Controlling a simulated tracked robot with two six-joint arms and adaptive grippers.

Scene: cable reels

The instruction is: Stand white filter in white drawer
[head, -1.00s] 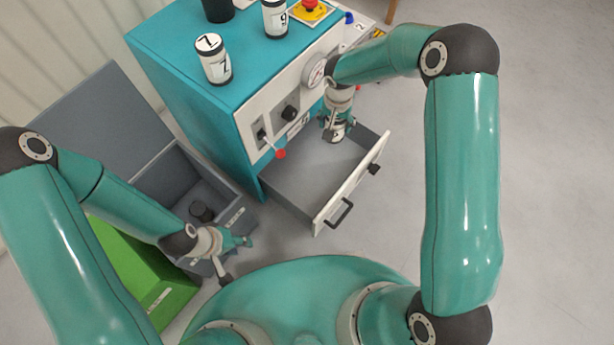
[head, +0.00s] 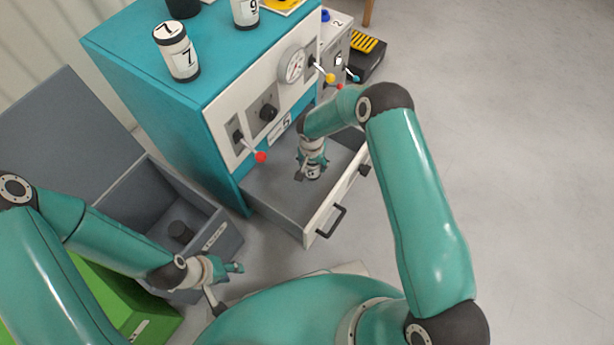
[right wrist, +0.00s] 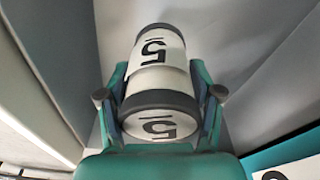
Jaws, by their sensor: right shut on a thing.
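The white filter (right wrist: 158,62), with dark end rings and a "5" on it, is between the fingers of my right gripper (right wrist: 160,95) in the right wrist view. In the head view my right gripper (head: 312,158) is shut on the filter (head: 313,172), inside the open drawer's outline. The filter looks roughly upright; whether its bottom touches the drawer floor cannot be told. The white drawer (head: 322,212) is pulled out of the teal cabinet, with a grey inside and a black handle. My left gripper (head: 226,287) is open and empty, in front of the grey bin.
The teal cabinet (head: 225,130) carries a canister marked 7 (head: 177,52) and one marked 9 (head: 245,12) on top. A red-tipped lever (head: 261,157) sticks out above the drawer. An open grey bin (head: 222,245) stands left, a green box (head: 120,300) before it.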

